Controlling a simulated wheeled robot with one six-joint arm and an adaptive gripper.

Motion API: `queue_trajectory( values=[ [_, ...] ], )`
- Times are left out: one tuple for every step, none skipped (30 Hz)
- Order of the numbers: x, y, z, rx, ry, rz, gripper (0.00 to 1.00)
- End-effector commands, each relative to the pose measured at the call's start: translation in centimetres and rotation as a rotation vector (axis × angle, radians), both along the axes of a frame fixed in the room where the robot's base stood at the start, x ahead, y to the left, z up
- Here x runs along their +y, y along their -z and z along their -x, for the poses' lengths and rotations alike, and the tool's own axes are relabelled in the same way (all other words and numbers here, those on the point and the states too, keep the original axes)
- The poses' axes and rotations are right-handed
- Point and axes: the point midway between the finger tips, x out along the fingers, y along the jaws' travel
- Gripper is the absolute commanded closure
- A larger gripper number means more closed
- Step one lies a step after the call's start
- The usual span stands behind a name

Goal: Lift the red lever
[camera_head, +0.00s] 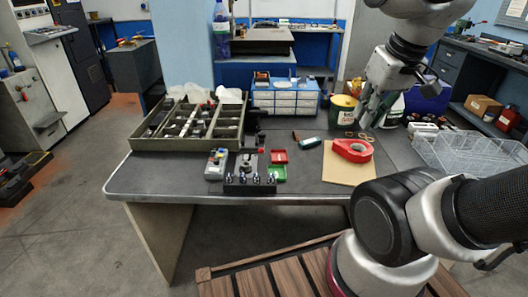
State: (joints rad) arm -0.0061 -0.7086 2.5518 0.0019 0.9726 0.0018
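I cannot clearly make out a red lever. A small grey box with coloured controls (215,164) stands near the table's front edge; its parts are too small to tell apart. Beside it is a black block with several knobs (250,183) along its front. My gripper (367,122) hangs above the right part of the table, fingers down, well to the right of the grey box and in front of a green tin. I see nothing held in it, but its finger gap is unclear from this angle.
A sectioned tray (148,144) fills the table's left. Red (278,157) and green (278,174) small trays lie beside the knob block. A red tape-like ring (352,150) lies on a tan board (340,174). A drawer unit (287,101) and wire basket (475,152) stand behind and right.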

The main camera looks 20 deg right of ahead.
Motion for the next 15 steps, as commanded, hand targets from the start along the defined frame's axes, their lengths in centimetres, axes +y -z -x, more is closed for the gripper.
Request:
queue_trajectory(
  values=[
    [0.1, 0.8, -0.3, 0.041, -0.003, 0.0, 1.0],
    [0.1, 1.2, -0.6, 0.065, -0.005, 0.001, 1.0],
    [0.2, 1.8, -1.0, 0.099, -0.008, 0.001, 1.0],
    [0.3, 2.2, -1.4, 0.125, -0.01, 0.001, 1.0],
    [0.4, 2.6, -1.9, 0.151, -0.011, -0.002, 1.0],
    [0.5, 3.1, -2.7, 0.183, -0.012, -0.006, 1.0],
    [0.7, 3.6, -3.3, 0.207, -0.013, -0.01, 1.0],
    [0.9, 4.0, -4.0, 0.228, -0.012, -0.014, 1.0],
    [1.1, 4.6, -4.9, 0.254, -0.005, -0.021, 1.0],
    [1.3, 5.0, -5.6, 0.271, 0.006, -0.027, 1.0],
    [1.5, 5.5, -6.4, 0.288, 0.02, -0.034, 1.0],
    [1.8, 6.2, -7.5, 0.306, 0.046, -0.046, 1.0],
    [2.0, 6.7, -8.3, 0.321, 0.069, -0.055, 1.0],
    [2.2, 7.3, -9.1, 0.335, 0.093, -0.063, 1.0],
    [2.6, 8.2, -10.3, 0.352, 0.134, -0.076, 1.0]
  ],
)
